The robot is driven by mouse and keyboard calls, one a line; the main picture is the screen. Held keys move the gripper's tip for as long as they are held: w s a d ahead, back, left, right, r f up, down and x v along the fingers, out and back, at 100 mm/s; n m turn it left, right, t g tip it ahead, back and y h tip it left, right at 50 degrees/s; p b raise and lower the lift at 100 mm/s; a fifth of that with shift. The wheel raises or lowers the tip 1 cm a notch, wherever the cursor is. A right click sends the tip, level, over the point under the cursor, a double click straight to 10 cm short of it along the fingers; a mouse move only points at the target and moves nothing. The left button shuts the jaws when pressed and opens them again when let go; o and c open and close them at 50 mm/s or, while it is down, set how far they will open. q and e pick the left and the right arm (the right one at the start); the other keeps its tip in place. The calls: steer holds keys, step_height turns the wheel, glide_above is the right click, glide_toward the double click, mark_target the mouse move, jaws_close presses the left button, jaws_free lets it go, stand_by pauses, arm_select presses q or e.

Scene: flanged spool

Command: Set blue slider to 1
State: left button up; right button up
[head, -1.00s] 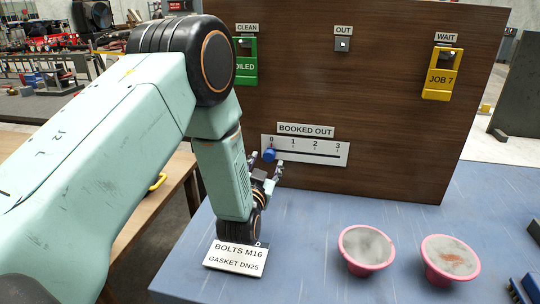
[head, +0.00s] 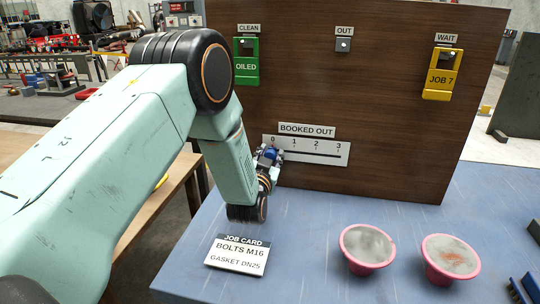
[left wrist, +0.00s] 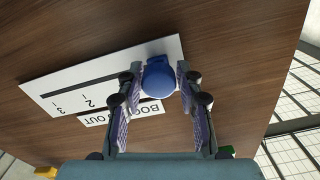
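The blue slider (head: 270,153) sits at the 0 end of the slot in the white scale plate (head: 325,153), which is marked 0 to 3 under a BOOKED OUT label (head: 307,130). My left gripper (head: 269,156) is at the slider, in front of the board. In the left wrist view the blue slider (left wrist: 158,78) lies between the fingertips of my left gripper (left wrist: 159,84). The fingers stand apart on either side of the slider; a small gap seems to show on the right side. My right gripper is in neither view.
A job card (head: 238,254) stands on the blue table (head: 310,225) below my left arm. Two pink bowls (head: 367,248) (head: 450,259) are at the front right. A green OILED tag (head: 246,62) and a yellow JOB 7 tag (head: 442,75) hang on the wooden board (head: 390,110).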

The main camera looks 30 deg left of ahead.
mark_target(294, 151)
arm_select(q)
jaws_close()
steer(key=shift+d, duration=0.1)
steer(key=d, duration=0.2)
steer(key=w+d, duration=0.1)
steer(key=d, duration=0.3)
steer(key=shift+w+r+b, duration=0.1)
steer(key=shift+w+b, duration=0.2)
steer(key=shift+b, duration=0.1)
steer(key=shift+a, duration=0.2)
steer(key=shift+o, duration=1.7)
jaws_free()
steer(key=shift+o, duration=0.6)
steer(key=shift+s, duration=0.1)
